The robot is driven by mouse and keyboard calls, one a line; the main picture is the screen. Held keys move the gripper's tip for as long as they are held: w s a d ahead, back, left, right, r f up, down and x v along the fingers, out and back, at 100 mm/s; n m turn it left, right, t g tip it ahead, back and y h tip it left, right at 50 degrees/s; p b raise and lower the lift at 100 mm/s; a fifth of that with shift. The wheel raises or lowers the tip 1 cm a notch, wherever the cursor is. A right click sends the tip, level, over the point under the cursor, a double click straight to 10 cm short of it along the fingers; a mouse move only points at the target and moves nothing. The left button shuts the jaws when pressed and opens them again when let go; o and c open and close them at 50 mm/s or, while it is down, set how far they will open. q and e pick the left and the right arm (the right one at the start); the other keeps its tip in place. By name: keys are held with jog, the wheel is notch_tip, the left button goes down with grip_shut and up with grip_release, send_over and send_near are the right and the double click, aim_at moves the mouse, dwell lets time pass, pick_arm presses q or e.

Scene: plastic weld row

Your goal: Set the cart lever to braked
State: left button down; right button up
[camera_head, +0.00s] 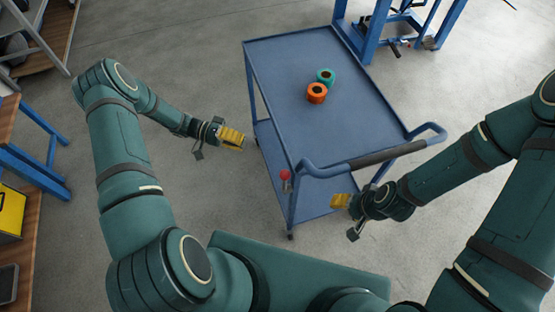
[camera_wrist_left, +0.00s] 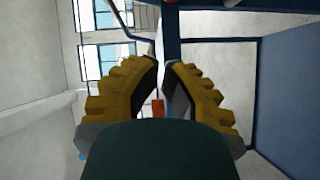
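The blue cart (camera_head: 290,100) stands in the middle of the head view. Its lever (camera_head: 286,182) has a red knob and rises at the cart's lower left side, near the handle end. My left gripper (camera_head: 232,138) is beyond the cart's left side, up and left of the lever and apart from it. In the left wrist view its yellow fingers (camera_wrist_left: 162,65) show a narrow empty gap. My right gripper (camera_head: 341,201) is under the cart's handle, right of the lever; its finger gap is too small to tell. The lever's lower end is hard to make out.
An orange roll (camera_head: 316,93) and a green roll (camera_head: 326,76) sit on the cart's top. The cart's dark-gripped handle (camera_head: 375,157) lies above my right gripper. A blue frame (camera_head: 375,25) stands behind.

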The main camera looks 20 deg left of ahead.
pick_arm(q)
send_near(292, 168)
jog(key=w+d, duration=0.2)
jog(key=w, duration=0.1)
jog(key=shift+s+d+f+p, duration=0.15)
jog(key=shift+s+d+p, duration=0.2)
jog(key=shift+d, duration=0.25)
jog(key=shift+s+d+f+p, duration=0.2)
jog(key=shift+s+d, duration=0.15)
jog(key=shift+d, duration=0.25)
jog(key=shift+s+d+f, duration=0.1)
jog(key=shift+s+d, duration=0.3)
jog(key=shift+s, duration=0.05)
pick_arm(e)
jog(key=shift+w+r, duration=0.2)
jog(key=shift+r, duration=0.4)
jog(key=shift+d, duration=0.15)
pick_arm(q)
jog(key=shift+s, duration=0.1)
jog(key=shift+s+d, duration=0.15)
jog(key=shift+d, duration=0.05)
pick_arm(e)
jog(key=shift+s+d+f, duration=0.1)
jog(key=shift+s+d, duration=0.15)
jog(key=shift+d, duration=0.5)
